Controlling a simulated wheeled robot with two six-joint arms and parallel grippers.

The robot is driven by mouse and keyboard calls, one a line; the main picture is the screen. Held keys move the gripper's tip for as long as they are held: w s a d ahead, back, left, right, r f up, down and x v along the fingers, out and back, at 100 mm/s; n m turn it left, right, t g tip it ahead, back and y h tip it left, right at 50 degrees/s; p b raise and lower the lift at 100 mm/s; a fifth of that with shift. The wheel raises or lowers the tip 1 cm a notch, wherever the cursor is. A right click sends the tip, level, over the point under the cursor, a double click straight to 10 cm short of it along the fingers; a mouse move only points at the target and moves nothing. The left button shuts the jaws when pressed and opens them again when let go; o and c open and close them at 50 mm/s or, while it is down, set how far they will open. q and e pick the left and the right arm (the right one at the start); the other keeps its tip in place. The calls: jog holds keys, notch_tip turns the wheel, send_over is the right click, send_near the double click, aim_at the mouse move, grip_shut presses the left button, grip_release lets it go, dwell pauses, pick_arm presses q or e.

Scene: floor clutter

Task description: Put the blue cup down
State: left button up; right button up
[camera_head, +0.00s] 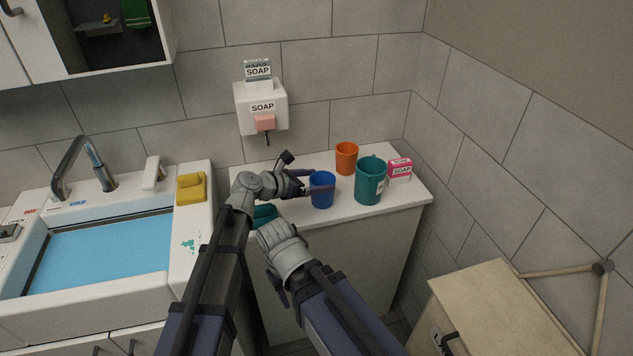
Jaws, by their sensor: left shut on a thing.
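The blue cup (321,196) stands upright at the front middle of the white counter (400,207). My left gripper (318,188) reaches in from the left and is shut on the blue cup, with its fingers around the side of the cup. The cup's base looks to be at the counter top, but I cannot tell if it touches. My right arm comes up from the bottom middle and its grey joint is in front of the counter's edge.
A teal mug (368,182) stands close right of the blue cup, with an orange cup (346,158) behind and a pink soap box (399,170) at right. Another teal thing (264,214) is partly hidden by my arms. A soap dispenser (262,108) hangs above; a sink (110,255) is left.

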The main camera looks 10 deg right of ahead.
pick_arm(q)
jog(key=o, duration=1.5)
jog(key=shift+f, duration=0.1)
jog(key=shift+c, duration=0.2)
jog(key=shift+s+a+r+p, duration=0.15)
jog(key=shift+a+r+p, duration=0.1)
jog(key=shift+r+p, duration=0.1)
jog(key=p+v, duration=0.4)
jog(key=v, duration=0.7)
jog(key=shift+a, duration=0.25)
jog(key=shift+s, duration=0.1)
